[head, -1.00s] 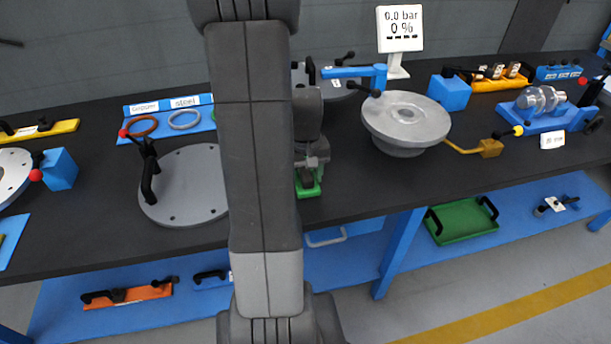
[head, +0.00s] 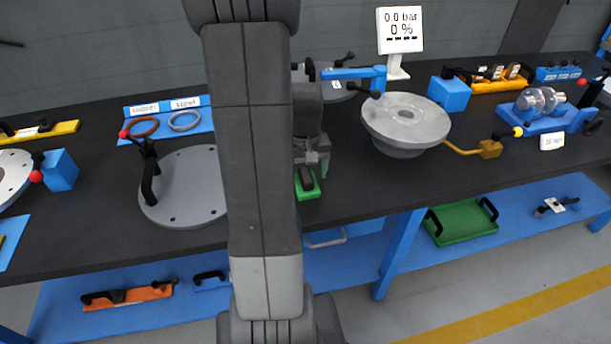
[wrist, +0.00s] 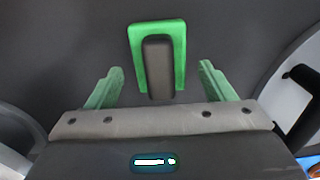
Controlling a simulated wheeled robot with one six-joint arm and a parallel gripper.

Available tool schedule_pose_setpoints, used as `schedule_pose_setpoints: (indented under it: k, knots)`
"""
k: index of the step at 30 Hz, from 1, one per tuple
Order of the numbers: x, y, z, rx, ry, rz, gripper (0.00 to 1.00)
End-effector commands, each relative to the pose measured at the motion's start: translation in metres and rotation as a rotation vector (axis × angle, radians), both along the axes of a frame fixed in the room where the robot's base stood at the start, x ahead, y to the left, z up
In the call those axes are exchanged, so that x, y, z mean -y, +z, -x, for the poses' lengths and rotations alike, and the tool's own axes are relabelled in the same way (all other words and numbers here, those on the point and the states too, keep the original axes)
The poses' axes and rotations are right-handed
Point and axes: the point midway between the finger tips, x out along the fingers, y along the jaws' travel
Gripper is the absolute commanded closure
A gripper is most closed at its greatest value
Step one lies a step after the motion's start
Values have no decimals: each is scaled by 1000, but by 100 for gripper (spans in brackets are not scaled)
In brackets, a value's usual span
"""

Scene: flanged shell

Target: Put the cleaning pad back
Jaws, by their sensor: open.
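The cleaning pad, which I take to be the dark block (head: 306,178), lies in a small green holder (head: 308,193) on the bench, near its front edge. In the wrist view the dark block (wrist: 158,68) sits inside the U-shaped green rim (wrist: 179,50), lined up with it. My gripper (wrist: 160,72) is open, with its two green fingers apart, one on each side of the block and clear of it. In the head view my gripper (head: 318,158) is just behind and above the holder, partly hidden by my arm.
A grey round flange plate (head: 190,190) with a black handle lies left of the holder. A round grey flanged part (head: 405,120) stands at right, with a blue clamp arm (head: 350,73) behind it.

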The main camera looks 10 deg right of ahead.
Motion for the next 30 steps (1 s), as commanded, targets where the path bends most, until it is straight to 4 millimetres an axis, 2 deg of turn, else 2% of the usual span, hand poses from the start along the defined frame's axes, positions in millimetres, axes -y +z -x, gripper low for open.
schedule_pose_setpoints:
  k: [6, 13, 19, 30]
  knots:
    - [0, 51, 0, 6, 0, 1, 24]
    - [0, 90, -1, 4, 0, 1, 24]
    - [0, 103, 0, 1, 0, 0, 24]
    - [0, 101, 0, -1, 0, 0, 24]
